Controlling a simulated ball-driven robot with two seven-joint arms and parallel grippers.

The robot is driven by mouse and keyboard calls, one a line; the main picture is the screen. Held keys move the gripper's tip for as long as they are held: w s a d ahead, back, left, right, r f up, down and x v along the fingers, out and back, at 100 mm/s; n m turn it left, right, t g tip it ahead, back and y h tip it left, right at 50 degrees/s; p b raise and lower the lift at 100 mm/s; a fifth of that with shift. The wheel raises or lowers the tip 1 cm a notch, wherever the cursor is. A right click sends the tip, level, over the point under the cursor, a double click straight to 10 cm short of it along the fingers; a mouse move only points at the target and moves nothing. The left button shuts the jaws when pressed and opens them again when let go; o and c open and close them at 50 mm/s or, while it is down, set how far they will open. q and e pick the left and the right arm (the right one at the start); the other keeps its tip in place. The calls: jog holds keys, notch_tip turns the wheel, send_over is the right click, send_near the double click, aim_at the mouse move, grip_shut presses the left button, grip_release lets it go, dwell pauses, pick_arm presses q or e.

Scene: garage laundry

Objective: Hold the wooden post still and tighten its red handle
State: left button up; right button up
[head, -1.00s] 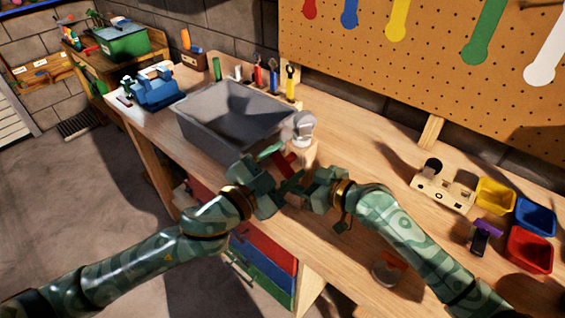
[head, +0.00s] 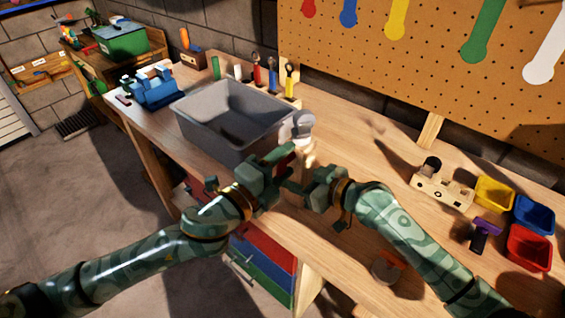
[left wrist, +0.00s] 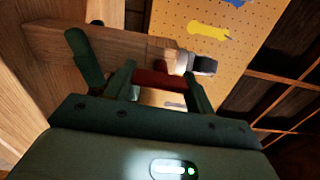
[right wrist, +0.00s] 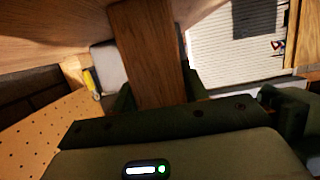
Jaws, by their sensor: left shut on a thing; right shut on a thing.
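The wooden post (head: 309,153) stands at the bench's front edge with a grey rounded top piece (head: 303,123). Its red handle (left wrist: 160,78) spans between the fingers of my left gripper (head: 287,169) in the left wrist view, so that gripper is shut on the handle. The post (left wrist: 135,45) passes just behind the handle there. My right gripper (head: 306,188) is shut on the post; in the right wrist view the post (right wrist: 148,50) runs between its fingers. In the head view my grippers hide the lower post and much of the handle.
A grey bin (head: 190,122) stands just left of the post. Yellow (head: 494,193), blue (head: 535,214) and red (head: 528,249) trays, a wooden block (head: 443,188) and a purple-topped item (head: 486,228) lie at right. The mid bench behind the post is mostly clear.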

pick_arm(q)
jog(key=m, duration=0.5)
jog(key=shift+f+m, duration=0.2)
jog(key=shift+m, duration=0.1)
jog(key=m, duration=0.5)
jog(key=shift+a+f+m, duration=0.1)
jog(key=shift+m, duration=0.3)
jog(key=o, duration=1)
jog(key=v, duration=1.2)
